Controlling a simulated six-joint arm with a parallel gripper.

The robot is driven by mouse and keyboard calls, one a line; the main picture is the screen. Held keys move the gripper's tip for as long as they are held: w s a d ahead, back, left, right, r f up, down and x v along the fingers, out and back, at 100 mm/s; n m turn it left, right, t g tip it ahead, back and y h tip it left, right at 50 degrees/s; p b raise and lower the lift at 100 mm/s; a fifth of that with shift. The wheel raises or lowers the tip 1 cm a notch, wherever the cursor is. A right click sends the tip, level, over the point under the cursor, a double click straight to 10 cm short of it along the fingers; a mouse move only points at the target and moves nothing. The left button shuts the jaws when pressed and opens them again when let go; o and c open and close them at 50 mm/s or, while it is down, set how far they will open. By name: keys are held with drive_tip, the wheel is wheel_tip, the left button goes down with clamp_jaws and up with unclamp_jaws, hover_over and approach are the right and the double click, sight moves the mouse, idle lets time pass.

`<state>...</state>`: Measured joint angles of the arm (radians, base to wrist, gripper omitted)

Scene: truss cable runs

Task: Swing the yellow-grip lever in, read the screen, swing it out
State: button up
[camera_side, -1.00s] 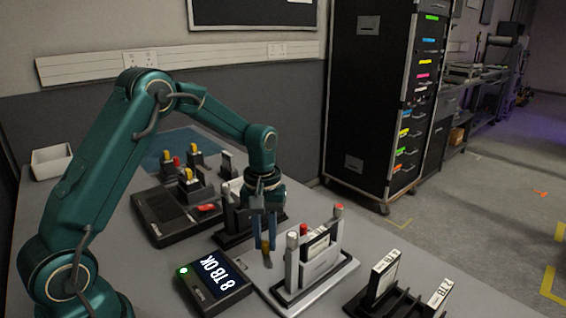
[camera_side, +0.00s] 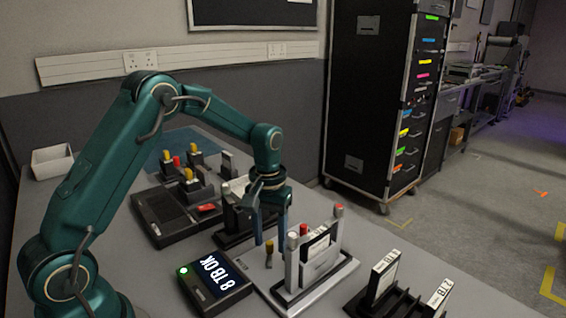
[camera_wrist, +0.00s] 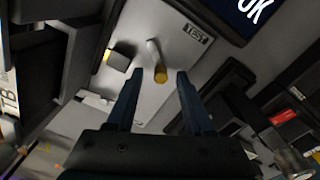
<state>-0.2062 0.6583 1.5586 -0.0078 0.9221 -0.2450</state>
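The yellow-grip lever (camera_side: 268,254) stands up from the grey base plate of the test dock (camera_side: 262,285), left of its uprights. In the wrist view the lever (camera_wrist: 159,68) shows its yellow end between my fingers, with a clear gap on both sides. My gripper (camera_side: 270,236) is open and empty, just above and behind the lever. The screen (camera_side: 222,272) reads "8 TB OK", with a green light lit at its left corner. Part of the screen, "OK", shows in the wrist view (camera_wrist: 250,10). A black and white cartridge (camera_side: 318,250) stands between the dock's uprights.
A black rack (camera_side: 385,302) with white-labelled cartridges stands at the front right. A white bin (camera_side: 52,160) sits back left.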

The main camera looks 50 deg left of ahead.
sight(270, 242)
drive_tip(key=shift+r, duration=0.1)
drive_tip(key=shift+r, duration=2.45)
drive_tip(key=shift+w+d+r, duration=0.1)
drive_tip(key=shift+r, duration=0.15)
drive_tip(key=s+d+r+m+t, duration=0.1)
drive_tip(key=s+d+r+t, duration=0.15)
drive_tip(key=r, duration=0.25)
drive_tip(key=s+d+r+m+t, duration=0.1)
drive_tip(key=s+d+r, duration=0.1)
drive_tip(key=s+r, duration=0.3)
drive_tip(key=s+d+f+m+t, duration=0.2)
drive_tip(key=s+f+m, duration=0.1)
drive_tip(key=s, duration=0.7)
